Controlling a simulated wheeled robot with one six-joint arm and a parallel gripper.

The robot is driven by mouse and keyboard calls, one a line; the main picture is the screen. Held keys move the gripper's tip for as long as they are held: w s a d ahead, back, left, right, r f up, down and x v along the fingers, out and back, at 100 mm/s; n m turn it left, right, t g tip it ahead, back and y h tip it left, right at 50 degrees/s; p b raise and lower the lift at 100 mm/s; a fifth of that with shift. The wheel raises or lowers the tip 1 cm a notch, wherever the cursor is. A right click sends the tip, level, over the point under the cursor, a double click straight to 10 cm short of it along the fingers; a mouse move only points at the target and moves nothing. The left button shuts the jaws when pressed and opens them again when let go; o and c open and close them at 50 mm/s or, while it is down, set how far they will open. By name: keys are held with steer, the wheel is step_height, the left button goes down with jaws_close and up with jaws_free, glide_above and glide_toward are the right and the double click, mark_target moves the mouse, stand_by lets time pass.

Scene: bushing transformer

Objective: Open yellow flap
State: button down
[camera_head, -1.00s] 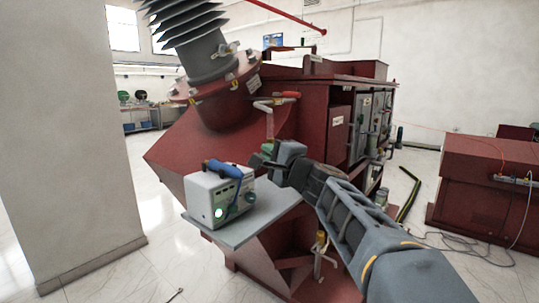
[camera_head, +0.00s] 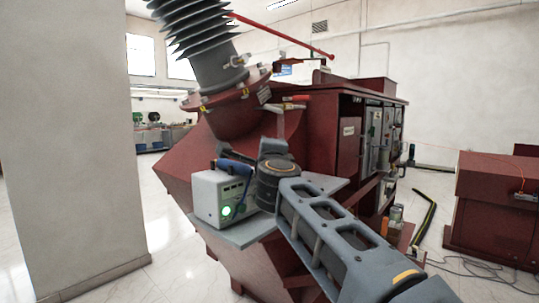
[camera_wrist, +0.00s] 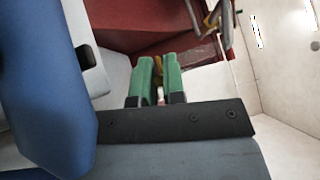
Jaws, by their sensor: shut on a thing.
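In the wrist view, my gripper (camera_wrist: 158,80) has green fingers held close together. A small yellow piece, seemingly the yellow flap (camera_wrist: 158,66), shows between and just beyond the fingertips, mostly covered by them. The dark red transformer (camera_head: 225,172) stands behind my arm, with a ribbed grey bushing on top.
The white box (camera_head: 217,196) with a green light and a blue object (camera_head: 235,167) sits on a grey shelf (camera_head: 248,233). The blue object is large and close in the wrist view (camera_wrist: 45,85). A beige pillar (camera_head: 70,140) stands at left. Cables lie on the right floor.

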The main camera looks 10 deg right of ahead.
stand_by(0.4)
steer(key=c, duration=1.2)
jaws_free()
steer(key=shift+a, duration=0.1)
